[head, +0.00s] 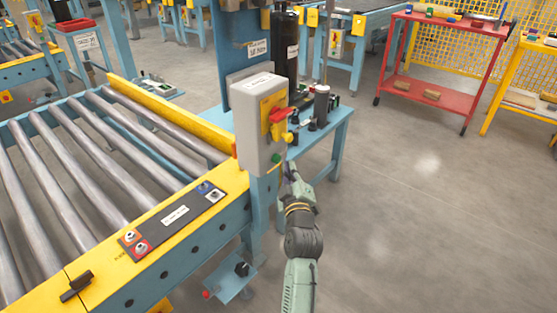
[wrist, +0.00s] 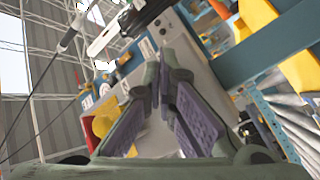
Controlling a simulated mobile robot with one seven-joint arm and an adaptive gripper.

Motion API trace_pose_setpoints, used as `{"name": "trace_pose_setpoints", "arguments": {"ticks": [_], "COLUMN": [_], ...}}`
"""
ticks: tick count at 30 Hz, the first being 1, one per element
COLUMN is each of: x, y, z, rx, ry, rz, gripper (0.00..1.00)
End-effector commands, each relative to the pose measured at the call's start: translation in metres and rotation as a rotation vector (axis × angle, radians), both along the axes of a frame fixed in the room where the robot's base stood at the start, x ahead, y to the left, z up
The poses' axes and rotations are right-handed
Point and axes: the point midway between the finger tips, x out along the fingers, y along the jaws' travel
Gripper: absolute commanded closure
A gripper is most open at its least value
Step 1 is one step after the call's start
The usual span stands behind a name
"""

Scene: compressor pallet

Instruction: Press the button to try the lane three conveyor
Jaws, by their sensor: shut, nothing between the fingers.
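A grey control box (head: 258,125) stands upright at the conveyor's corner. On its front are a red rotary switch (head: 278,117) on a yellow plate and a green button (head: 276,159) low down. My gripper (head: 292,172) is just right of and below the green button; it looks apart from the box, but the gap is hard to judge. In the wrist view my gripper (wrist: 166,75) is shut and empty, with the grey box (wrist: 198,70) behind its fingers. The yellow plate (wrist: 105,125) shows at left there. The green button is not clear in that view.
A dark panel with red-framed buttons (head: 136,243) and a blue-framed button (head: 204,187) lies on the yellow conveyor rail (head: 70,277). A blue bench (head: 335,125) with a black cylinder (head: 285,45) stands behind the box. A red cart (head: 440,105) is far right. Floor at right is clear.

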Motion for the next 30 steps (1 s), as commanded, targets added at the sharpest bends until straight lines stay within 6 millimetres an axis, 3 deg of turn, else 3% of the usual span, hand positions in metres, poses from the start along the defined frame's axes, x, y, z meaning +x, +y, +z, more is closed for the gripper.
{"name": "trace_pose_setpoints", "arguments": {"ticks": [30], "x": [0.0077], "y": [0.0101], "z": [0.0002], "rx": [0.0], "ry": [0.0], "rz": [0.0], "gripper": [1.0]}}
